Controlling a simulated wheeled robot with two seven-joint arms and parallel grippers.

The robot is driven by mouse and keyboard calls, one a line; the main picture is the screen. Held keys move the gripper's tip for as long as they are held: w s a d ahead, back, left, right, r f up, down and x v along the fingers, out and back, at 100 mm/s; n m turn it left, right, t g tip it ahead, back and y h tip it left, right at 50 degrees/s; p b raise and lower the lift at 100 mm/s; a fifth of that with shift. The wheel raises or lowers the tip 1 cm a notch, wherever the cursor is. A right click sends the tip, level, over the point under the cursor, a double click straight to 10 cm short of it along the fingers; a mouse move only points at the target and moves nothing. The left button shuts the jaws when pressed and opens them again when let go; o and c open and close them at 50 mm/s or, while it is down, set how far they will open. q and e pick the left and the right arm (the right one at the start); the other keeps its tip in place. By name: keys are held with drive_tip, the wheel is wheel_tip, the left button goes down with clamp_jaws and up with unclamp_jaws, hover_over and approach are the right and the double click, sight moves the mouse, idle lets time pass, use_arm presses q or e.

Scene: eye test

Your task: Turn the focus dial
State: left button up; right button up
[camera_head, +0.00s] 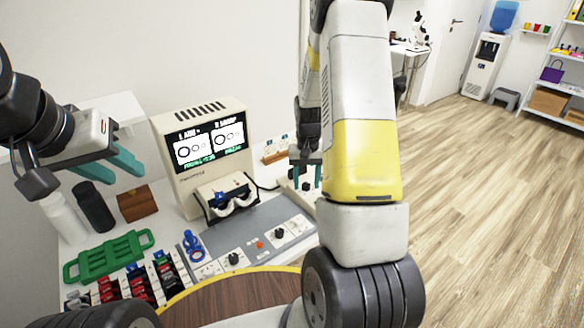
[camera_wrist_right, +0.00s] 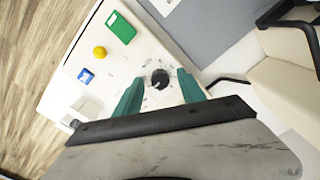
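A black dial (camera_wrist_right: 160,78) stands on a white panel in the right wrist view, between the teal fingertips of my right gripper (camera_wrist_right: 160,84). The gripper is open with a gap on each side of the dial; whether the tips are level with it or above it I cannot tell. In the head view my right gripper (camera_head: 306,168) points down at the right of the desk, partly hidden by my arm. A dark knob (camera_head: 305,186) shows below it. My left gripper (camera_head: 85,172) is open and empty in the air at the left. No readable label marks the focus dial.
The eye-test machine (camera_head: 178,168) with its lit screen (camera_head: 210,144) stands behind a grey panel with other knobs (camera_head: 233,258). A green rack (camera_head: 108,256), bottles (camera_head: 94,207) and a brown box (camera_head: 137,203) are at left. A yellow button (camera_wrist_right: 99,52) lies near the dial.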

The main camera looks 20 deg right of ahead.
wheel_tip(320, 180, up, 8)
drive_tip(key=shift+f, duration=0.25)
drive_tip(key=shift+r, duration=0.15)
idle(0.4)
drive_tip(key=shift+r, duration=0.25)
wheel_tip(320, 180, up, 8)
drive_tip(key=t, duration=0.1)
hover_over(306, 185)
drive_tip(key=s+a, duration=0.3)
drive_tip(key=s+a+r+n+t+y, duration=0.1)
drive_tip(key=s+a+r+n+t, duration=0.1)
drive_tip(key=s+a+r, duration=0.35)
drive_tip(key=s+a+r+t, duration=0.1)
drive_tip(key=s+r, duration=0.2)
drive_tip(key=s, duration=0.3)
drive_tip(key=s+a+r+n+t+y, duration=0.1)
drive_tip(key=s+a+r+t, duration=0.1)
drive_tip(key=s+r, duration=0.2)
drive_tip(key=s, duration=0.3)
drive_tip(key=shift+r, duration=0.2)
